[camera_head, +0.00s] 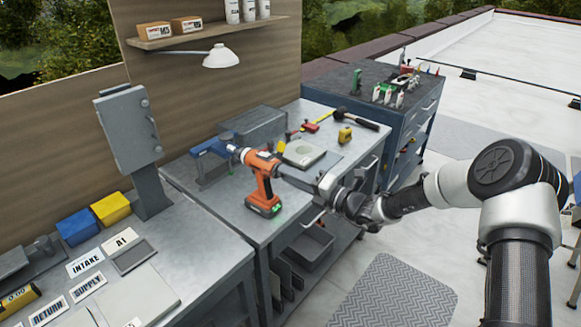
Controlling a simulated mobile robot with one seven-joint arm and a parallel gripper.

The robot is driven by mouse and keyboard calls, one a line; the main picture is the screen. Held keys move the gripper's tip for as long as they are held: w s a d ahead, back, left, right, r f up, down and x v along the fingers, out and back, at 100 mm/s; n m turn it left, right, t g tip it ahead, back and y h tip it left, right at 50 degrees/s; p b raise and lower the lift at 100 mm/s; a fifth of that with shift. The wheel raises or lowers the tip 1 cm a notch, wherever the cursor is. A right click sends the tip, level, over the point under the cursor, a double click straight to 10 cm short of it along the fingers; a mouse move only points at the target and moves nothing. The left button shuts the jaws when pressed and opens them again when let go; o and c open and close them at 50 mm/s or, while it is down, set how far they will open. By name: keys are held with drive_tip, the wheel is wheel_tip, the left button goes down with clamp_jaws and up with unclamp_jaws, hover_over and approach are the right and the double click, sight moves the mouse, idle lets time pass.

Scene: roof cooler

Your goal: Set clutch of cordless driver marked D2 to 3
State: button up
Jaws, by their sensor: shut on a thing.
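An orange and black cordless driver (263,186) is upright at the front edge of the grey workbench, with its battery base down and its nose pointing left. Its grey clutch and chuck end is small in the picture. I cannot read a D2 mark or the clutch setting. My gripper (281,172) reaches in from the right and is shut on the driver at the rear of its body. The exact finger contact is too small to make out. I cannot tell whether the battery base touches the bench.
A blue clamp-like tool (210,147) is just left of the driver's nose. Behind are a grey box (254,125), a pale square plate (303,153), a yellow tape measure (345,134) and a hammer (361,120). A grey cabinet on a post (130,125) stands left.

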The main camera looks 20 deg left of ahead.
drive_tip(key=shift+m+p, duration=0.75)
drive_tip(key=shift+m, duration=0.35)
drive_tip(key=o, duration=1.1)
drive_tip(key=shift+d, duration=0.1)
drive_tip(key=v, duration=1.7)
drive_tip(key=shift+s+d, duration=0.1)
drive_tip(key=shift+r, duration=0.1)
